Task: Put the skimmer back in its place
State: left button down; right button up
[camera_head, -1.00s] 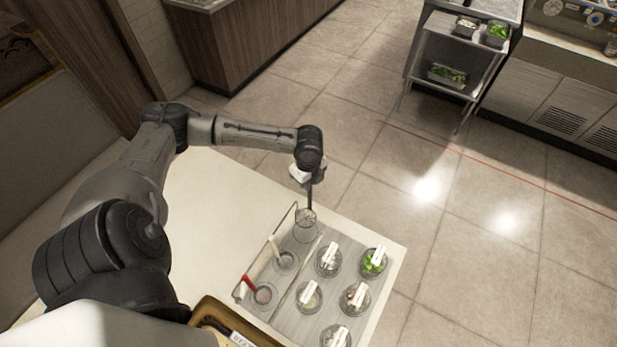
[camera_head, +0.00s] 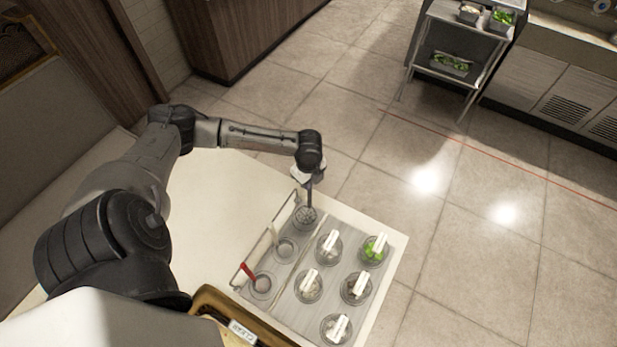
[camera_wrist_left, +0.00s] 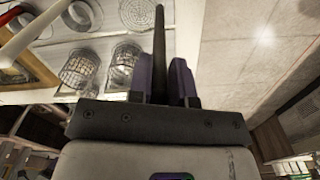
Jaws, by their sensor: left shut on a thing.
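The skimmer has a dark upright handle (camera_head: 310,197) and a round mesh head (camera_head: 305,216). The head sits at the far well of the left row in the metal tray (camera_head: 290,312); I cannot tell whether it rests on the bottom. My left gripper (camera_head: 311,180) is above that well, shut on the handle. In the left wrist view the dark handle (camera_wrist_left: 159,45) stands between the purple fingers of my left gripper (camera_wrist_left: 159,75). My right gripper is not in view.
The left row's other wells have a white-handled tool (camera_head: 274,236) and a red-handled tool (camera_head: 248,271). Several topping jars (camera_head: 329,247) with white handles stand close on the right. White counter (camera_head: 210,210) is clear at left. A metal cart (camera_head: 456,45) stands far behind.

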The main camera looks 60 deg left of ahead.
pick_arm(q)
jog(key=shift+f+b, duration=0.6)
jog(key=shift+f, duration=1.2)
jog(key=shift+f, duration=0.35)
jog(key=shift+c, duration=0.8)
grip_release()
jog(key=shift+r, duration=0.1)
